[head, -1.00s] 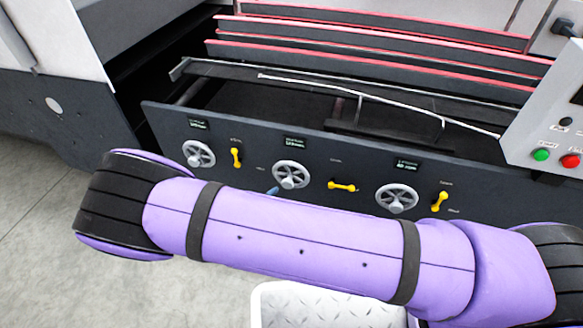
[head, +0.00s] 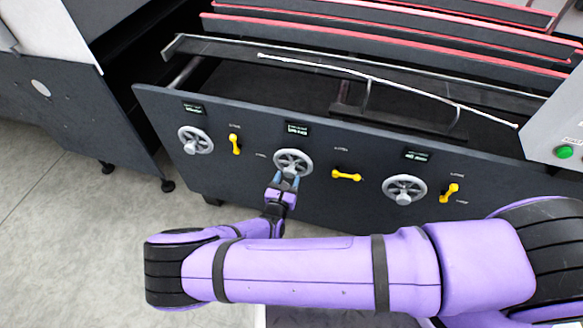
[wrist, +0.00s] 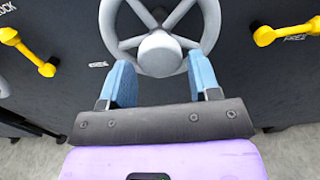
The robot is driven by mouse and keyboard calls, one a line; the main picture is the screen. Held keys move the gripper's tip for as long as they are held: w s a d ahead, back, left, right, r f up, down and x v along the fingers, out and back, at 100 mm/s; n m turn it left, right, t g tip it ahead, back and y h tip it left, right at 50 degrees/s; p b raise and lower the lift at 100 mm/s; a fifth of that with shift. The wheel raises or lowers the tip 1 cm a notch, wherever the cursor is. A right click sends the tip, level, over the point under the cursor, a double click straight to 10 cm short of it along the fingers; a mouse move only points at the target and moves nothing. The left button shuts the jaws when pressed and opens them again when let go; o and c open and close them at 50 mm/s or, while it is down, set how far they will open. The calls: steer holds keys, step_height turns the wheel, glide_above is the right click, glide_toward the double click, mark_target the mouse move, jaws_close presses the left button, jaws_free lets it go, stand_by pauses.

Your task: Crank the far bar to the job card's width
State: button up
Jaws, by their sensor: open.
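Three grey handwheels sit on the dark front panel (head: 240,185): a left one (head: 195,140), a middle one (head: 293,163) and a right one (head: 404,189). Each has a small display above it, too small to read, and a yellow lever to its right. My gripper (head: 285,180) is at the lower edge of the middle wheel. No job card can be made out.
The left lever (head: 235,144) is upright, the middle lever (head: 346,175) lies level, and the right lever (head: 449,193) is tilted. Red-edged bars (head: 400,45) run behind the panel. A control box with a green button (head: 564,152) stands at right. The floor at left is clear.

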mark_target(291, 168)
steer(key=shift+x, duration=2.45)
steer(key=c, duration=1)
